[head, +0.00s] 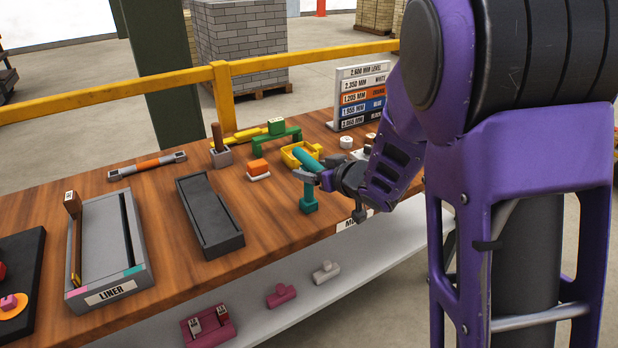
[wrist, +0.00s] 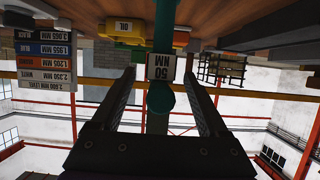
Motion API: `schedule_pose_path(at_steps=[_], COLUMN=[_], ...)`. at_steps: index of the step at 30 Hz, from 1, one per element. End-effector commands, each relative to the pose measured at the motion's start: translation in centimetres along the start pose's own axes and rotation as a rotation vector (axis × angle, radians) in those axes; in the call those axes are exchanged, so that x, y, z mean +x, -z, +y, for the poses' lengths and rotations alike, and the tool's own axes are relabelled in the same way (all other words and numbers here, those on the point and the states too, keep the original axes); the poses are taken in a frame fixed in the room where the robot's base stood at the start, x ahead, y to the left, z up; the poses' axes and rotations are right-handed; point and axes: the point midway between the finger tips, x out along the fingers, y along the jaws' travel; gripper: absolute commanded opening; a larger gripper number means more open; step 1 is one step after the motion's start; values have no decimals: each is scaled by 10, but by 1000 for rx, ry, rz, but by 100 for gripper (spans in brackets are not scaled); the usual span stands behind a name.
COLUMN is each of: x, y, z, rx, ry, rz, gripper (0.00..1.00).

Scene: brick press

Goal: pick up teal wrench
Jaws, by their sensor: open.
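The teal wrench (head: 309,192) stands upright near the front edge of the wooden table, with a thicker cylindrical part at its top. My gripper (head: 326,180) is at its right side, level with its upper part, fingers pointing left. In the wrist view, which looks upside down, the teal wrench (wrist: 161,99) shows between the two spread fingers of my gripper (wrist: 158,74). The gripper is open, with gaps visible on both sides of the wrench. I cannot tell how deep the wrench lies between the fingers.
A dark tray (head: 193,200) lies further left, beside the grey liner tray (head: 110,279). A sign (head: 338,112) stands at the back right. A lower shelf (head: 262,316) holds pink and grey pieces.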

Motion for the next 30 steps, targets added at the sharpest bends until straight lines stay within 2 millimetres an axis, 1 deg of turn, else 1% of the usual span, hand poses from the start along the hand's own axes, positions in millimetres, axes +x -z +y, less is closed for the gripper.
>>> schedule_pose_path(at_steps=[1, 5, 13, 17, 18, 20, 21, 23, 24, 26, 30], x=[9, 22, 25, 24, 24, 24, 24, 24, 24, 24, 24], y=[-2, -1, 0, 0, 0, 0, 0, 0, 0, 0, 0], z=[-2, 0, 0, 0, 0, 0, 0, 0, 0, 0, 0], rx=[-3, -1, 0, 0, 0, 0, 0, 0, 0, 0, 0], ry=[3, 1, 0, 0, 0, 0, 0, 0, 0, 0, 0], rz=[-2, -1, 0, 0, 0, 0, 0, 0, 0, 0, 0], gripper=[78, 78, 78, 54, 47, 36, 29, 18, 11, 0, 0])
